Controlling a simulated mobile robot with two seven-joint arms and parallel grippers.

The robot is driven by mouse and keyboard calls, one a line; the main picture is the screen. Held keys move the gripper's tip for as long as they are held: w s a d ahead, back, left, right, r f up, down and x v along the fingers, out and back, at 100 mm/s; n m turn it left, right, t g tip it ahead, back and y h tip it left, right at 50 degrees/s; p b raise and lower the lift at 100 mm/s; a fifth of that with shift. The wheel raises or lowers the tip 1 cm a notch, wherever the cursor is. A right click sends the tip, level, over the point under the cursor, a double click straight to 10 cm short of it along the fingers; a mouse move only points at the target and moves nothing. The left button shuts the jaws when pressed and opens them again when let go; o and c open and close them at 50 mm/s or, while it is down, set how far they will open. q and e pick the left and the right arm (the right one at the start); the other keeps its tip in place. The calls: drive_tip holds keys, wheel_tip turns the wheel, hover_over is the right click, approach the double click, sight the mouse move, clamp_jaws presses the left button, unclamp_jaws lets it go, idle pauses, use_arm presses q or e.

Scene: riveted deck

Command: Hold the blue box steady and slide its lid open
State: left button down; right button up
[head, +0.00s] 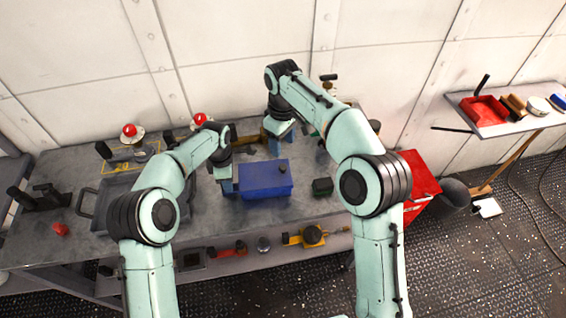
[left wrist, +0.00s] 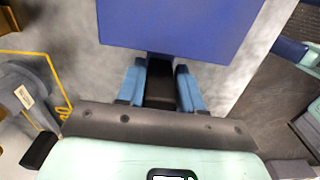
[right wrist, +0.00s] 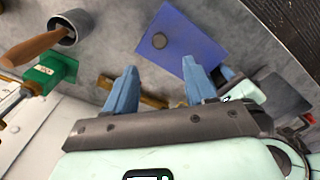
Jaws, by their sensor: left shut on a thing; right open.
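The blue box (head: 262,187) sits on the grey workbench with its lid (head: 262,172) on top.
A grey tray (head: 120,187) lies left of the box. A brown bar (right wrist: 130,90) lies near my right fingers. Red-topped buttons (head: 129,130) stand at the back left.

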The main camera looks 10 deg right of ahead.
sight(283, 167)
wheel_tip(283, 167, down, 10)
drive_tip(key=shift+d+r, duration=0.1)
idle(0.4)
